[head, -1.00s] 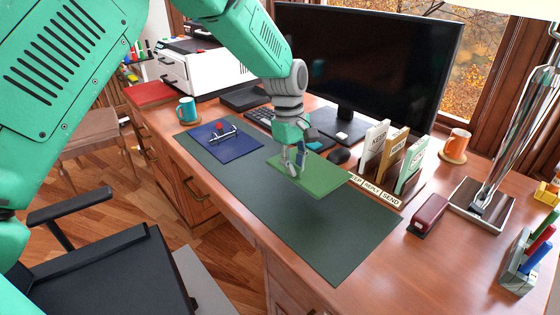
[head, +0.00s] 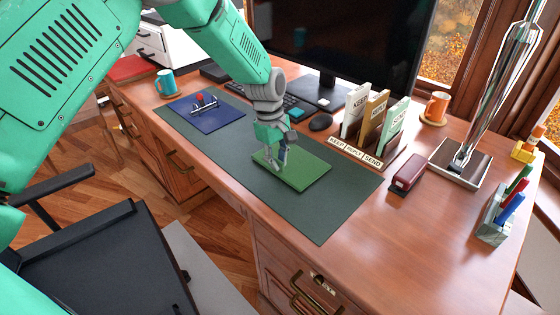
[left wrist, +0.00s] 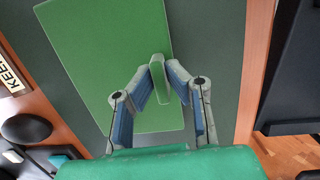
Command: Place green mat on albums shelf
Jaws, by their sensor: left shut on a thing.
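The green mat (head: 306,176) lies over the dark green desk pad (head: 318,222) in the head view. The left wrist view shows the flat mat (left wrist: 100,50) with a raised green grip (left wrist: 158,68) on it. My left gripper (head: 277,167) points down at the mat's near left part. In the left wrist view its blue-padded fingers (left wrist: 160,82) are shut on the raised grip. I cannot tell whether the mat touches the pad. No albums shelf shows, and my right gripper is out of view.
A blue mat (head: 208,112) with a small rack lies left. A monitor (head: 345,40) stands behind. A black chair (head: 100,260) is in front. The desk's front right is clear.

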